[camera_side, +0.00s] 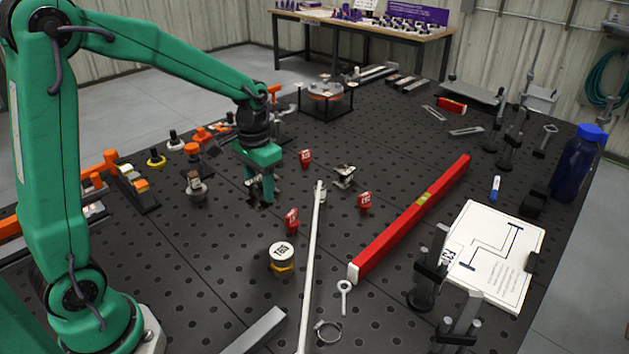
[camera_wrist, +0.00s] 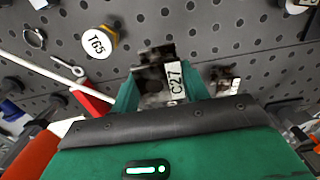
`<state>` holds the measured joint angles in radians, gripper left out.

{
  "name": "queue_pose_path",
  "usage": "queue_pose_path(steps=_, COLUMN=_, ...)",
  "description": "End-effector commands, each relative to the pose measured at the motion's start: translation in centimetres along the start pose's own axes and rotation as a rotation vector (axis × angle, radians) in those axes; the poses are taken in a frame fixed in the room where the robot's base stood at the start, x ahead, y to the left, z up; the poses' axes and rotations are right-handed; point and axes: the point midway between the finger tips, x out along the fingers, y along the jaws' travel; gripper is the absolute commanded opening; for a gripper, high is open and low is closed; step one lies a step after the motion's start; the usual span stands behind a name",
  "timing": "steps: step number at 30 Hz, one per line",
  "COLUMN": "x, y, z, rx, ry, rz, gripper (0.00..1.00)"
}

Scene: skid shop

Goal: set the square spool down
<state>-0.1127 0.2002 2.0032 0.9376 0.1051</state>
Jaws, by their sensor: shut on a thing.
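My gripper (camera_side: 262,190) points down over the middle-left of the dark perforated table. In the wrist view its green jaws (camera_wrist: 161,88) are shut on a dark grey, blocky piece with a white C27 label (camera_wrist: 153,73), which looks like the square spool. In the side view this piece is mostly hidden by the jaws. It is held close to the table top, but I cannot tell whether it touches. Its lower face and full shape are hidden.
A white-topped T65 cylinder (camera_side: 281,257) stands in front, with red tags (camera_side: 291,220) nearby. A small metal fitting (camera_side: 344,176) stands to the right. A labelled round piece (camera_side: 195,187) stands left.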

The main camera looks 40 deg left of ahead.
Motion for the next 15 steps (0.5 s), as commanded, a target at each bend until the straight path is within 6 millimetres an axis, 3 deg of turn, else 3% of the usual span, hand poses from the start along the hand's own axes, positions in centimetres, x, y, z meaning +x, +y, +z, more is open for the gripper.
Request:
queue_pose_path(steps=9, x=-0.1, y=-7.5, z=-5.3, rx=-0.002, ry=0.0, rz=0.0, gripper=0.17)
queue_pose_path(steps=15, x=0.1, y=-11.6, z=-7.2, rx=0.003, ry=-0.001, rz=0.0, gripper=0.17)
